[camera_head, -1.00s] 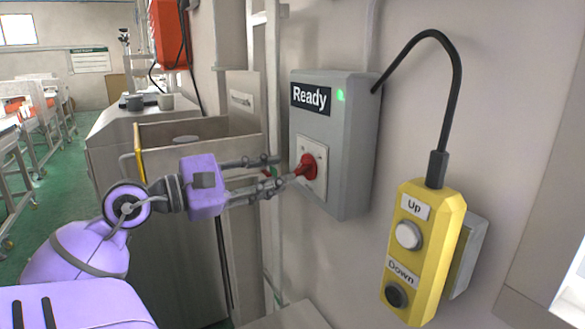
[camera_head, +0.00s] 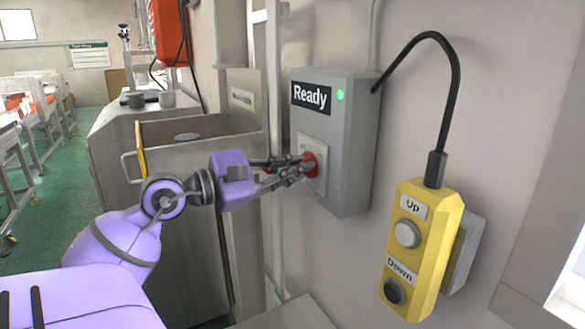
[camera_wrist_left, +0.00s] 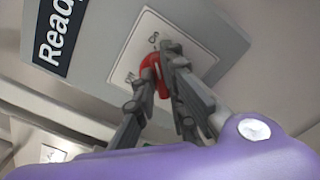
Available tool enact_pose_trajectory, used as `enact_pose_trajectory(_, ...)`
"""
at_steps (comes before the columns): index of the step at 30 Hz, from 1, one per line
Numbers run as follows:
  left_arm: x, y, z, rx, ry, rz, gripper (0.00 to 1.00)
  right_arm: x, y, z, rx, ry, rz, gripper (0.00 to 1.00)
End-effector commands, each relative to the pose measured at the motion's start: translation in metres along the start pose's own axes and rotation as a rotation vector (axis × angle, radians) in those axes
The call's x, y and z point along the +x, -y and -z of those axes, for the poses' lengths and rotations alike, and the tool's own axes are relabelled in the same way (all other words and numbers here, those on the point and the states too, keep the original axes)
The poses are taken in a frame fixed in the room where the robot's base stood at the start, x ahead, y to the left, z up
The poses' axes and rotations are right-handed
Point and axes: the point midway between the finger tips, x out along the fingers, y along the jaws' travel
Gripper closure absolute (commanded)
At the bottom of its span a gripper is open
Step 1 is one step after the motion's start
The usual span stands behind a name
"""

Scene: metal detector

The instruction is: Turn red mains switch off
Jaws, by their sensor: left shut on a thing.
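The red mains switch (camera_head: 310,166) sits on a pale square plate (camera_head: 318,188) on the front of a grey wall box (camera_head: 345,180). The box has a "Ready" label and a lit green light (camera_head: 340,95). My left gripper (camera_head: 304,165) is at the switch, its fingers shut on the red handle and covering much of it. In the left wrist view the red handle (camera_wrist_left: 162,76) shows between the two fingers, in front of the plate (camera_wrist_left: 196,60). The handle's exact angle is partly hidden. My right gripper is not in view.
A yellow Up/Down pendant (camera_head: 421,250) hangs on the wall to the right, with a black cable (camera_head: 457,85) arching above it. A metal cabinet with an open drawer (camera_head: 190,150) stands left of the box, behind my left arm. A vertical pipe (camera_head: 273,100) runs beside the box.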

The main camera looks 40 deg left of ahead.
Motion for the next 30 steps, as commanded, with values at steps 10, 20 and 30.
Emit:
enact_pose_trajectory(10,-0.001,-0.002,-0.001,-0.064,0.001,-0.001,1.00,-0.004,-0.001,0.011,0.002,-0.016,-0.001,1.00)
enact_pose_trajectory(20,-0.002,-0.005,-0.003,-0.310,0.004,-0.004,1.00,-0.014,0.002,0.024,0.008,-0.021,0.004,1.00)
enact_pose_trajectory(30,-0.002,-0.007,-0.004,-0.633,0.007,-0.004,1.00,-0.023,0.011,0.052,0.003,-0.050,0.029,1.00)
